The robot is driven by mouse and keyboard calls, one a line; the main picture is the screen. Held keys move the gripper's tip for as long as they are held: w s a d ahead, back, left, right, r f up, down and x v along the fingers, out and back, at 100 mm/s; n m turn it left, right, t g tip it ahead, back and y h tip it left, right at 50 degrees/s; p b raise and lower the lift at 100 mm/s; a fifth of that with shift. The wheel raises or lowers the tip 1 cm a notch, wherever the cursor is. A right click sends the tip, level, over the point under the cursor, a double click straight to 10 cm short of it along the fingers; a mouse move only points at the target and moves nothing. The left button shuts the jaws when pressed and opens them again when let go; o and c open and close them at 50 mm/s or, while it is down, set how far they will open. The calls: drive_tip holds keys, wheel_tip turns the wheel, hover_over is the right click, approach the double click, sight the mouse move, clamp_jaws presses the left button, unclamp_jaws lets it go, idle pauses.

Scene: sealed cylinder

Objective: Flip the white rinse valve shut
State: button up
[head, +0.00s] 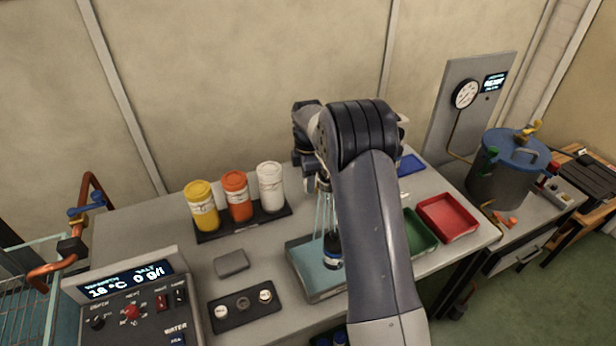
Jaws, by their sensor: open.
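I cannot make out a white rinse valve for certain. A small white piece (404,196) shows at the right edge of my forearm, too covered to identify. The sealed cylinder (497,180) stands at the right, grey with a blue lid. Yellow, green and red fittings sit on and around it, and an orange handle (508,221) is low at its front. My gripper (321,184) is open over the middle of the bench, well left of the cylinder. My own forearm hides much of it, and its fingertips are hard to make out.
Yellow, orange and white jars (270,186) stand in a black rack. A blue-grey tray (303,268) with clear glassware lies under my arm. Green and red trays (447,217) lie to the right. A gauge panel (466,94) stands behind the cylinder. A control box (130,303) is front left.

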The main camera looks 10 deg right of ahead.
clamp_jaws()
idle(0.4)
